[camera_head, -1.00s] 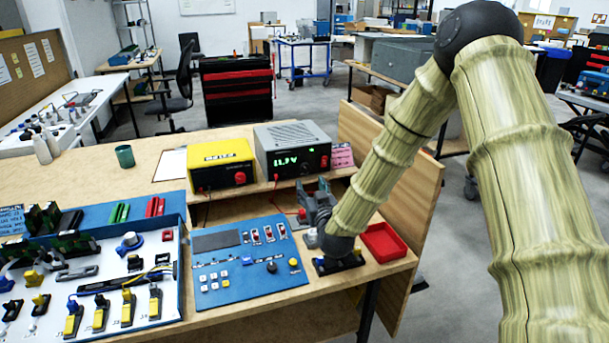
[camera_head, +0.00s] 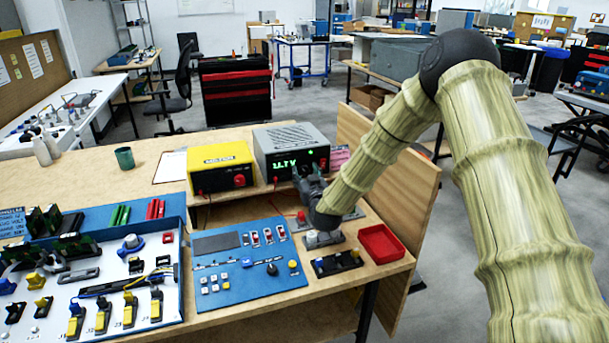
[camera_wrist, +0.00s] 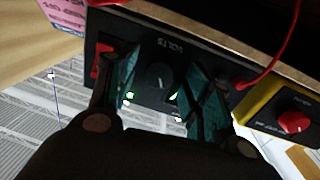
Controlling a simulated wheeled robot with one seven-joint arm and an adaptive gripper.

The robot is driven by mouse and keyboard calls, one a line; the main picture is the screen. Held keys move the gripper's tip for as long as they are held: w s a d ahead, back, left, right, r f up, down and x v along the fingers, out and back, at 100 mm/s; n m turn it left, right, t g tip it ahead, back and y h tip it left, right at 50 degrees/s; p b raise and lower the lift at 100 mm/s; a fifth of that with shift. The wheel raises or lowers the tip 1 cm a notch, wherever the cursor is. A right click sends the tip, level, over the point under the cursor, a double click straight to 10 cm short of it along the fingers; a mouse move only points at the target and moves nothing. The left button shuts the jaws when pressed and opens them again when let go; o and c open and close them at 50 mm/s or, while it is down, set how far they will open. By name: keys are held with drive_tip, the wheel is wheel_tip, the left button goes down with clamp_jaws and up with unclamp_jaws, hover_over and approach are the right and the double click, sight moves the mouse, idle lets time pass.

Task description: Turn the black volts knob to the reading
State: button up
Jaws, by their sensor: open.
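The grey power supply (camera_head: 291,147) stands on the raised shelf, its green display lit but too blurred to read surely. In the wrist view its front panel (camera_wrist: 208,62) appears upside down, with the black volts knob (camera_wrist: 158,76) below the word VOLTS. My gripper (camera_wrist: 158,68) is open, with one teal-padded finger to each side of the knob. Contact with the knob cannot be told. In the head view my gripper (camera_head: 305,180) is at the lower front of the supply and hides the knob.
A yellow supply (camera_head: 220,167) stands directly left of the grey one. A red lead (camera_wrist: 278,50) hangs near my right finger in the wrist view. A blue switch panel (camera_head: 240,295), a red tray (camera_head: 381,244) and a wooden side board (camera_head: 405,200) surround the arm's lower space.

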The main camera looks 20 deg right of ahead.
drive_tip(key=c, duration=1.1)
drive_tip(key=shift+o, duration=0.2)
drive_tip(key=shift+a, duration=0.15)
